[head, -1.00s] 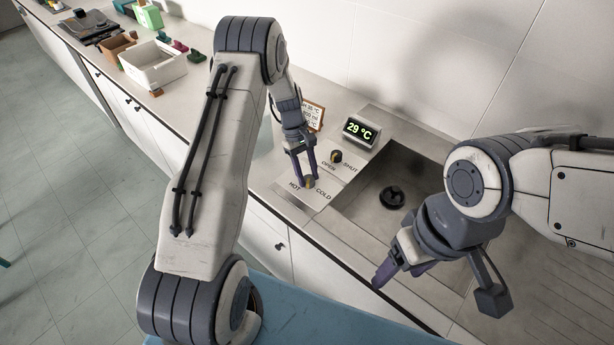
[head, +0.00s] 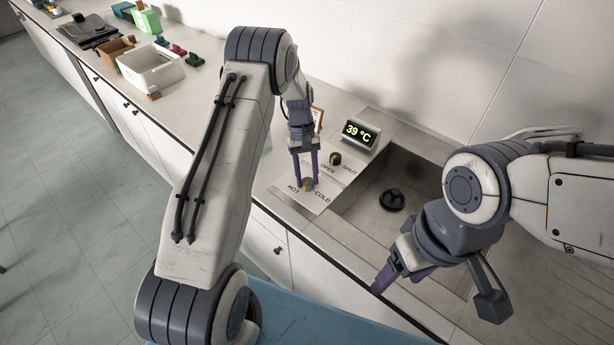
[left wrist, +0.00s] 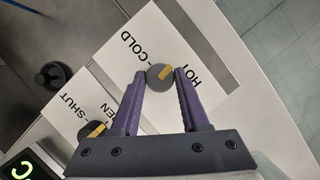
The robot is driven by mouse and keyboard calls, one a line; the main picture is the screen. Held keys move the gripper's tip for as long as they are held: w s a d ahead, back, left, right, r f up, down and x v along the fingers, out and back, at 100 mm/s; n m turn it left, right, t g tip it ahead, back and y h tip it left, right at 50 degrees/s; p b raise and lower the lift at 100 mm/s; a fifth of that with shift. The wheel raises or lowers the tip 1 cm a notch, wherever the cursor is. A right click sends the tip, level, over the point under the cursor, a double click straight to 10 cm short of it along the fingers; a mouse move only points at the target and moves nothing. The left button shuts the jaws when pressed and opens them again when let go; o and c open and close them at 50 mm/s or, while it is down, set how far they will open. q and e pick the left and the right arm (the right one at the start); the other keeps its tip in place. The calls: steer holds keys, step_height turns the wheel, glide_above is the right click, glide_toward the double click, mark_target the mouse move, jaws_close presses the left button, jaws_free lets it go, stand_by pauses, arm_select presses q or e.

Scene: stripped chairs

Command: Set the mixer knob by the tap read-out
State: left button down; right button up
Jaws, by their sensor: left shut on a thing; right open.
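The mixer knob (head: 307,185), grey with a yellow pointer bar, sits on a white plate between the words HOT and COLD. It also shows in the left wrist view (left wrist: 159,77), where its pointer lies toward the HOT side. My left gripper (head: 306,182) is shut on it, one purple finger on each side. The tap read-out (head: 361,133) shows 39 °C in green digits. A second knob (head: 335,158), dark with a yellow bar, sits between OPEN and SHUT. My right gripper (head: 388,280) is open and empty over the front edge of the sink.
The steel sink (head: 350,215) with a dark drain piece (head: 391,200) lies right of the knobs. A small sign is partly hidden behind my left wrist. A white bin (head: 151,72) and several small items stand far left along the counter.

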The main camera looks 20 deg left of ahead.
arm_select(q)
steer(key=shift+c, duration=2)
jaws_free()
steer(key=shift+r, duration=0.1)
steer(key=shift+w+a+r, duration=0.15)
steer(key=shift+r, duration=0.05)
steer(key=b+v, duration=0.3)
steer(key=v, duration=0.7)
